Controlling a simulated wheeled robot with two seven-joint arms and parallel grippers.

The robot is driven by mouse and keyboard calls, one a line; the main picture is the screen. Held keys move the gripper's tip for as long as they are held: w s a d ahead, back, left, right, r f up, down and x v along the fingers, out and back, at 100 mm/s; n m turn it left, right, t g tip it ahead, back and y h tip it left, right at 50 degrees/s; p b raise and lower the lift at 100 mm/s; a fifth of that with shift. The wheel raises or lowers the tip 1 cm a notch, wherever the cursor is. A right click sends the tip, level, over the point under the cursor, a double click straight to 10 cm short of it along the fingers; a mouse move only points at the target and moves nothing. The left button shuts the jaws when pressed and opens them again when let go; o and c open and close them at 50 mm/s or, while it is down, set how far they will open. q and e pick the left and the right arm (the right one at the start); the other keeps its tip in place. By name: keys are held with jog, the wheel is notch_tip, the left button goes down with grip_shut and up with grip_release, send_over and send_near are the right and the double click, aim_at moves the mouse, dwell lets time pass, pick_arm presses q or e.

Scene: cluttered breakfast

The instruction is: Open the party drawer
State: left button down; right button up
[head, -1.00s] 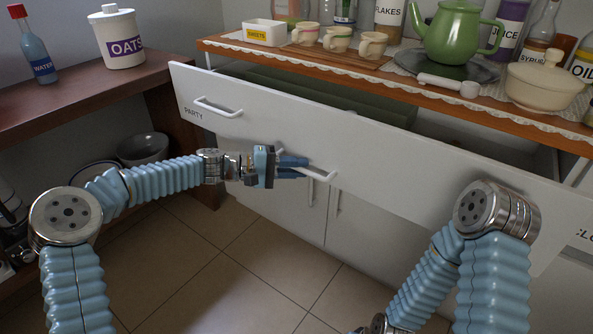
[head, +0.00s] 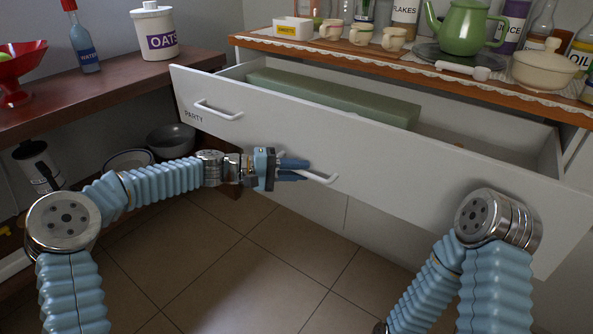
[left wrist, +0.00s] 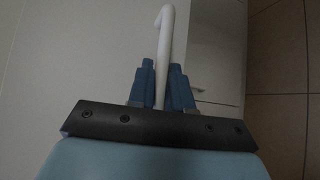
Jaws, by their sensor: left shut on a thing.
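The party drawer (head: 390,165) is a wide white front marked PARTY at its left end, and it stands pulled out below the counter. A white handle (head: 217,110) sits above the label. My left gripper (head: 300,170) is shut on another white handle (head: 322,179), lower and further right on the front. In the left wrist view this handle (left wrist: 167,45) runs between the blue fingers of my left gripper (left wrist: 160,80). Inside the drawer lies a long green box (head: 330,97). My right gripper is out of view; only my right arm shows.
The wooden counter (head: 300,48) above carries cups, a green teapot (head: 462,28), a pot (head: 545,65) and bottles. A side shelf (head: 110,95) at left holds an oats jar (head: 157,32), a water bottle (head: 82,42) and a red bowl (head: 20,65). The tiled floor is clear.

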pick_arm(q)
jog(key=c, duration=1.2)
grip_release()
jog(key=shift+o, duration=0.2)
jog(key=s+a+r, duration=0.1)
jog(key=s+a, duration=0.1)
jog(key=a, duration=1.1)
jog(key=shift+a+r+p, duration=0.3)
jog(key=shift+r, duration=0.1)
jog(key=s+d+f+n+g+y+p, duration=0.1)
jog(key=s+d+f+y+p, duration=0.3)
jog(key=f, duration=0.7)
jog(key=s+d+f+n+y+b, duration=0.1)
jog(key=s+d+f+y, duration=0.3)
jog(key=f, duration=0.8)
jog(key=s+a+f+m+y+p, duration=0.1)
jog(key=s+a+f, duration=0.1)
jog(key=s, duration=0.5)
jog(key=s+a+f+m+y+p, duration=0.1)
jog(key=s+a+f, duration=0.1)
jog(key=s+f, duration=0.3)
jog(key=s+a+f+m+y+p, duration=0.1)
jog(key=s+a+f+y+p, duration=0.1)
jog(key=s, duration=0.7)
jog(key=shift+f, duration=0.7)
